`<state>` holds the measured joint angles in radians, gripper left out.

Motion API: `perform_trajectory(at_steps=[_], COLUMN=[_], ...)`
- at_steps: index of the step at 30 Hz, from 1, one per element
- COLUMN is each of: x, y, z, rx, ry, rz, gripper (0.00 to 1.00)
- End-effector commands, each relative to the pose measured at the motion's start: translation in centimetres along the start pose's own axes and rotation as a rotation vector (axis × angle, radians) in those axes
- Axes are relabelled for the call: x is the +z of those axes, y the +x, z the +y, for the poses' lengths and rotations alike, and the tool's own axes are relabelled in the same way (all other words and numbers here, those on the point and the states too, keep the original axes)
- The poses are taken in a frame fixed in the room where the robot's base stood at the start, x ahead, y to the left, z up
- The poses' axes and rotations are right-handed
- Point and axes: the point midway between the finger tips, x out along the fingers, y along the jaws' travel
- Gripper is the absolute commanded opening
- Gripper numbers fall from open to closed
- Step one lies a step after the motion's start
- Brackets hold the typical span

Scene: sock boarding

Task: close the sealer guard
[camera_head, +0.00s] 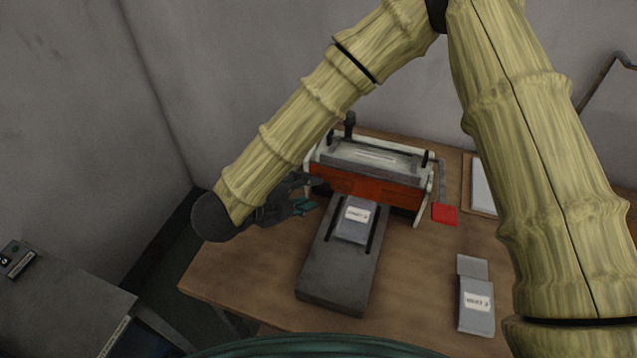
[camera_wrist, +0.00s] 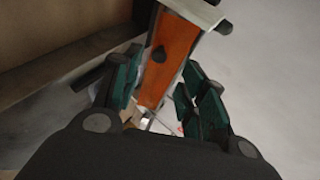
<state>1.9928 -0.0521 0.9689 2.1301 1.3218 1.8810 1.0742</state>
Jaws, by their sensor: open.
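The sealer (camera_head: 375,158) stands at the back of the wooden table, with a grey top and pale side frames. Its orange panel (camera_head: 385,190), which looks like the guard, runs along the front; I cannot tell its exact angle. In the wrist view the orange panel (camera_wrist: 168,70) shows a dark knob. My gripper (camera_head: 303,196) is at the left end of the sealer, partly behind my own arm. In the wrist view my open gripper (camera_wrist: 158,72) has its teal fingers on either side of the panel in the picture. No contact can be made out.
A grey pouch (camera_head: 355,221) with a white label lies on a dark bed (camera_head: 335,269) in front of the sealer. Another labelled pouch (camera_head: 476,305) lies at right. A red square (camera_head: 445,214) is beside the sealer. The table's front left (camera_head: 240,265) is clear.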

Motion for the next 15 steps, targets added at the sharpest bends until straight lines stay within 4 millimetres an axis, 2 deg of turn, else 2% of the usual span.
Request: perform_trajectory(at_steps=[6, 15], x=[0.0, 0.2], y=[3.1, 5.1], z=[-0.1, 0.0], rx=[0.0, -0.001], ry=[-0.001, -0.001], rz=[0.001, -0.002], gripper=[0.42, 0.42])
